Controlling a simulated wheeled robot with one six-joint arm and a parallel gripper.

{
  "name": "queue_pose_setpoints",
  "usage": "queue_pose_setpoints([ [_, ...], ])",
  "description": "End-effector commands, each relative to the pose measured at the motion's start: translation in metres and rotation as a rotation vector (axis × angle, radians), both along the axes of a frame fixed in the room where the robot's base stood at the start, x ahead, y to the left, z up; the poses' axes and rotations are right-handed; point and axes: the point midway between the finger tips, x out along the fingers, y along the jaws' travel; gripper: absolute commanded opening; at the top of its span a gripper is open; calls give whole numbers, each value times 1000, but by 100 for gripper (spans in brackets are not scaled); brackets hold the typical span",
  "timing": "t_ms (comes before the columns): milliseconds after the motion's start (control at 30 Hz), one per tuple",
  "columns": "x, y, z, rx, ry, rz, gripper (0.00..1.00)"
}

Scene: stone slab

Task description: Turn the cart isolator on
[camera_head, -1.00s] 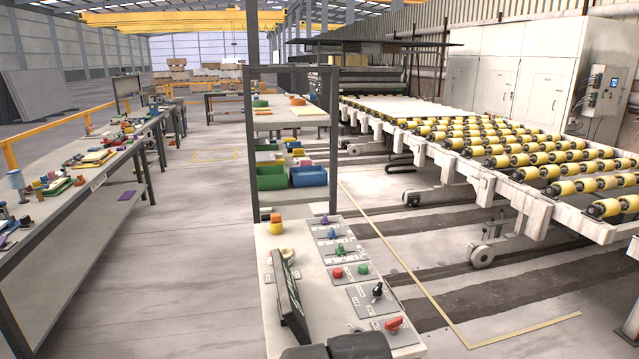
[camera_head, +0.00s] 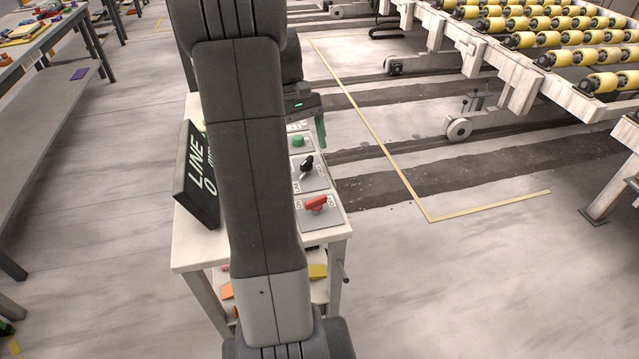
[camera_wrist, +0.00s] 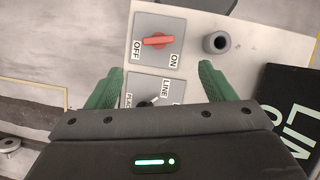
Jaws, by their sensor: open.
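The cart isolator is a red rotary handle (camera_head: 316,204) on a grey plate at the near end of the cart top. In the wrist view the red handle (camera_wrist: 157,41) lies roughly crosswise. Its left end is beside the OFF label (camera_wrist: 136,49); the ON label (camera_wrist: 174,60) is at the plate's lower right corner. My gripper (camera_wrist: 162,70) is open and empty, its green fingers apart above the panel. The handle shows beyond the fingertips, apart from them. In the head view my arm hides much of the cart, and one green finger (camera_head: 320,130) shows.
A black selector (camera_head: 307,167) with a LINE label sits beside the isolator, partly behind my gripper in the wrist view. A green button (camera_head: 298,141) is farther along. A black LINE display (camera_head: 199,178) stands left. A grey round post (camera_wrist: 216,42) is near the isolator.

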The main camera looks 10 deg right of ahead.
Motion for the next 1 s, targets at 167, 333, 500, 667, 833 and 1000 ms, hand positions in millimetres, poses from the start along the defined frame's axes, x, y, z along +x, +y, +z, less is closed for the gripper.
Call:
queue_pose_setpoints([
  [167, 4, -3, -8, 0, 10, 2, 76],
  [333, -7, -5, -31, 1, 13, 3, 76],
  [500, -21, -9, -65, 1, 15, 1, 76],
  [667, -33, -12, -95, 1, 14, 0, 76],
  [833, -41, -15, -118, 1, 11, 1, 76],
  [1000, -45, -16, -128, 0, 8, 1, 76],
])
